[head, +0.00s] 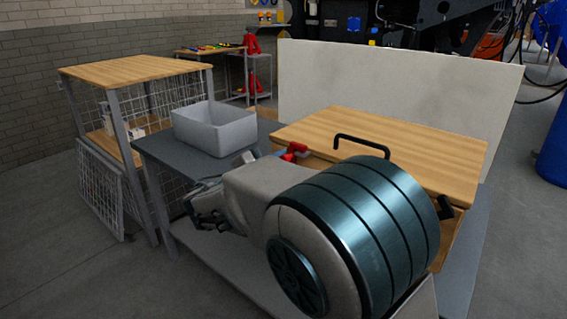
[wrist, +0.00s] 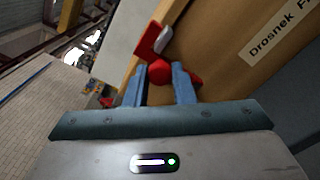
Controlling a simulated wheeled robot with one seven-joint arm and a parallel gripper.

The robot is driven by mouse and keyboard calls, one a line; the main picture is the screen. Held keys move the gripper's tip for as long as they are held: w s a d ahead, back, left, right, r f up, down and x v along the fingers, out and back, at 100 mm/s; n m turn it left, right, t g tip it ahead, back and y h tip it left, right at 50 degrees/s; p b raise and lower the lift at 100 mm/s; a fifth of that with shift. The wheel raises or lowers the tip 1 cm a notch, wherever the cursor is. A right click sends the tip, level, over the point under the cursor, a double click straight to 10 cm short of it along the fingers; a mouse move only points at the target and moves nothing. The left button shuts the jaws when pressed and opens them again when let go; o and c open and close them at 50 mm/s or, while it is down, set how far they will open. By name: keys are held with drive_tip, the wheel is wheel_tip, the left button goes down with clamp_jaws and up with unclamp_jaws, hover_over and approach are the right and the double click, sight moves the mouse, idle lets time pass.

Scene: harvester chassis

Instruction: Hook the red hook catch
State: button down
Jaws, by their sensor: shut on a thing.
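The red hook catch (wrist: 152,42) is on the edge of a wooden box (wrist: 215,50) in the wrist view. It has an angled red plate and a round red knob (wrist: 160,73). My gripper (wrist: 161,71) is shut on the knob, one blue-grey finger on each side. In the head view the red catch (head: 294,149) shows at the left edge of the box, below its wooden lid (head: 400,140). The lid lies on the box and has a black handle (head: 360,141). Whether the hook is engaged I cannot tell.
A grey bin (head: 215,128) stands on the grey table (head: 165,150) left of the box. A wooden-topped mesh rack (head: 135,70) is further left. A pale panel (head: 400,85) stands behind the box. Floor at the lower left is clear.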

drive_tip(key=c, duration=1.3)
unclamp_jaws()
drive_tip(key=p+v, duration=0.2)
drive_tip(key=v, duration=1.1)
drive_tip(key=shift+s+a+p, duration=0.25)
drive_tip(key=shift+s+p, duration=0.05)
drive_tip(key=shift+p, duration=0.1)
drive_tip(key=shift+d, duration=0.1)
drive_tip(key=s+d+r+m+g+y+p, duration=0.1)
drive_tip(key=s+d+r+m+g+p, duration=0.15)
drive_tip(key=d+g+p, duration=0.4)
drive_tip(key=s+d+r+m+g+p, duration=0.1)
drive_tip(key=d+r+m+p, duration=0.15)
drive_tip(key=d, duration=0.65)
drive_tip(key=s+d+r+m+g+y+p, duration=0.1)
drive_tip(key=s+d+r+m+g+p, duration=0.15)
drive_tip(key=d+g+p, duration=0.4)
drive_tip(key=s+d+r+m+y+p, duration=0.1)
drive_tip(key=s+r+m+y+p, duration=0.1)
drive_tip(key=s+m+y+p, duration=0.1)
drive_tip(key=s+d+r+m+t+y+p, duration=0.1)
drive_tip(key=s+d+r+m+y+p, duration=0.1)
drive_tip(key=s+r+m+p, duration=0.1)
drive_tip(key=s+d+r+m+t+y+p, duration=0.1)
drive_tip(key=s+d+r+m+y+p, duration=0.1)
drive_tip(key=s+r+m+y+p, duration=0.1)
drive_tip(key=shift+s+d+m+y+p, duration=0.15)
drive_tip(key=shift+s+m+y+p, duration=0.25)
drive_tip(key=shift+m+p, duration=0.7)
